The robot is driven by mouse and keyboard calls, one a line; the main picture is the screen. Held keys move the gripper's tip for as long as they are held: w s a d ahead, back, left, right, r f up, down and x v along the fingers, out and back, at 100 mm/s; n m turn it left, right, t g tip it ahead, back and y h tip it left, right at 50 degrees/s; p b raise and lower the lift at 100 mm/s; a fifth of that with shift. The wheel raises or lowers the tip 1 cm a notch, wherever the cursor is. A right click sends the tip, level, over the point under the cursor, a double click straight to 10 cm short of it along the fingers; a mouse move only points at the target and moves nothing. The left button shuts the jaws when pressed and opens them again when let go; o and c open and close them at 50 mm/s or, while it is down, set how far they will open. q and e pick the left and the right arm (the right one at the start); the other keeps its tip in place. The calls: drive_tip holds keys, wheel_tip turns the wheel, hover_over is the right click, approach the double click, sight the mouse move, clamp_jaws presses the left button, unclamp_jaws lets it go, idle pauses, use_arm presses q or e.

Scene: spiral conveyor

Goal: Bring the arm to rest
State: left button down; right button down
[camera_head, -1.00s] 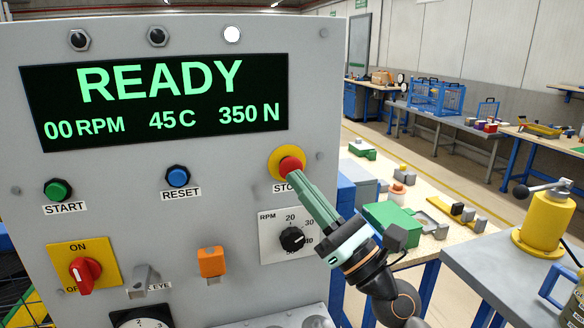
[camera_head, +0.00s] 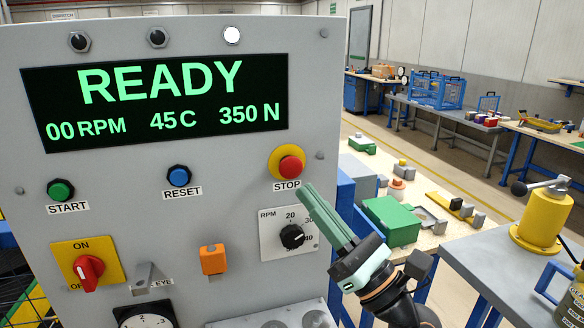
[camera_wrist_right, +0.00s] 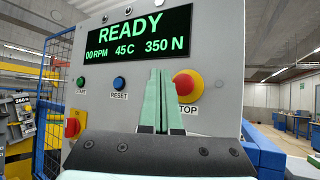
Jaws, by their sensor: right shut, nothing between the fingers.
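My right gripper (camera_head: 305,190) is shut and empty, its green fingers pressed together. In the head view it stands in front of the grey control panel (camera_head: 230,185), below the red STOP button (camera_head: 291,168) and apart from it. My left gripper is not in view.
The panel display (camera_head: 155,95) reads READY, 00 RPM, 45 C, 350 N. An RPM knob (camera_head: 292,237) sits left of my right gripper. To the right are a green box (camera_head: 392,220) on a bench and a yellow cylinder (camera_head: 543,222) on a grey table.

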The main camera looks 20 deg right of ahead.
idle(0.3)
wheel_tip(320, 180, down, 25)
drive_tip(key=n+g+h+p, duration=0.2)
drive_tip(key=n+g+h, duration=0.4)
drive_tip(key=n, duration=0.7)
drive_tip(key=s+d+f+n+g+h, duration=0.1)
drive_tip(key=s+f+n+g+h, duration=0.1)
drive_tip(key=s+f+n, duration=0.6)
drive_tip(key=s+d+f+n+g+h+p, duration=0.1)
drive_tip(key=s+f+n+g+h, duration=0.2)
drive_tip(key=s+f+n, duration=0.5)
wheel_tip(320, 180, down, 7)
drive_tip(key=shift+s+d+f+n+g, duration=0.1)
drive_tip(key=shift+s+d+n+g, duration=0.3)
drive_tip(key=shift+n, duration=0.7)
drive_tip(key=shift+a, duration=0.1)
